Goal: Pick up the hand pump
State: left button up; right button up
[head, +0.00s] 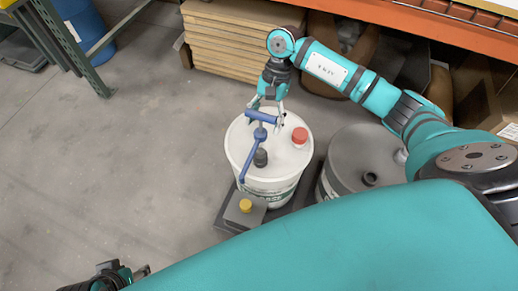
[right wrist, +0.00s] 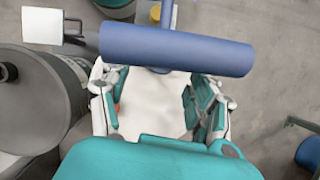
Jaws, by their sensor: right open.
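The blue hand pump (head: 261,134) stands upright on a white drum (head: 240,135), with its thick crossbar handle on top and a spout reaching down to the front left. In the right wrist view its handle (right wrist: 175,49) lies crosswise just past my fingertips. My right gripper (head: 267,103) is open above the pump, close to the handle; in the right wrist view its fingers (right wrist: 160,92) stand apart with nothing held between them. Whether they touch the handle I cannot tell. My left gripper (head: 122,277) is at the bottom left edge, far from the pump, partly cut off.
A grey drum (head: 362,158) stands right of the white drum. A grey can with a yellow cap (head: 244,208) is in front. An orange shelf beam (head: 420,22) and stacked boards (head: 225,42) are behind. The floor to the left is clear.

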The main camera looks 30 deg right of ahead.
aim_at(262, 136)
jog(key=x, duration=0.5)
jog(key=shift+s+f+b, duration=0.1)
jog(key=shift+f+b, duration=0.1)
jog(key=shift+b, duration=0.1)
grip_shut()
